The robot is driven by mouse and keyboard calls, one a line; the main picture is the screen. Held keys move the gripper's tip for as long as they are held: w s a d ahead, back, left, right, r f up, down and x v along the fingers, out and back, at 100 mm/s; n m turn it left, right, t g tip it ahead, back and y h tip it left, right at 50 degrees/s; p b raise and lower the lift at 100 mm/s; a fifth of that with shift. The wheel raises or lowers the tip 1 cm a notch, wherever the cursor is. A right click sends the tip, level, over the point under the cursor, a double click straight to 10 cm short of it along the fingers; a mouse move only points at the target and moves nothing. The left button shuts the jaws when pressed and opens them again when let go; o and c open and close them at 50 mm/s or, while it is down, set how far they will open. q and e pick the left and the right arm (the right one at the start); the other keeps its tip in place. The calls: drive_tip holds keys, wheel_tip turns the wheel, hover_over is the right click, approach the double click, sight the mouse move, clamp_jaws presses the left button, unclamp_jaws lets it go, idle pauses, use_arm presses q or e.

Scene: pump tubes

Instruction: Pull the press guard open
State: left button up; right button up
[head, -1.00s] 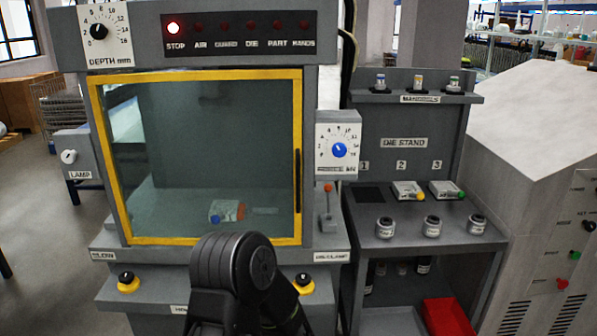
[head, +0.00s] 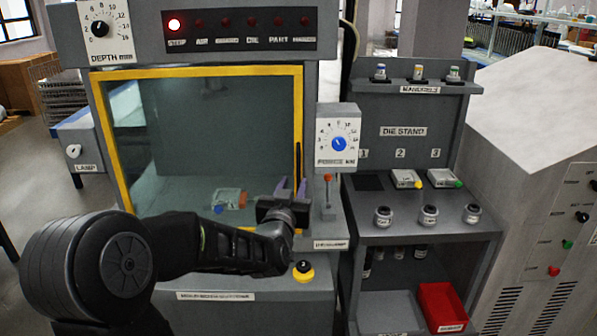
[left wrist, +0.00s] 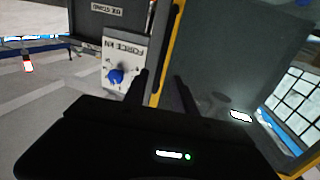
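The press guard is a clear pane in a yellow frame (head: 200,71), closed across the front of the grey press. Its dark vertical handle (head: 298,160) is on the right side of the frame. In the left wrist view the yellow frame (left wrist: 167,50) runs up from between the fingers, and the dark handle (left wrist: 151,18) lies beyond the fingertips. My left gripper (head: 291,186) is at the lower right of the guard, just below the handle. Its two fingers (left wrist: 163,80) are apart with nothing held between them. My right gripper is out of view.
The force dial box (head: 338,137) and a red-tipped lever (head: 328,190) stand close to the right of the handle. The die stand (head: 403,132) is farther right. A yellow-ringed button (head: 303,271) is below the gripper.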

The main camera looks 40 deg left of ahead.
sight(298, 173)
use_arm(q)
drive_tip(key=p+x, duration=0.2)
drive_tip(key=x, duration=0.4)
drive_tip(key=shift+w+a, duration=0.15)
drive_tip(key=shift+w, duration=0.15)
drive_tip(key=shift+w+a, duration=0.25)
drive_tip(key=shift+w, duration=0.2)
clamp_jaws()
idle(0.8)
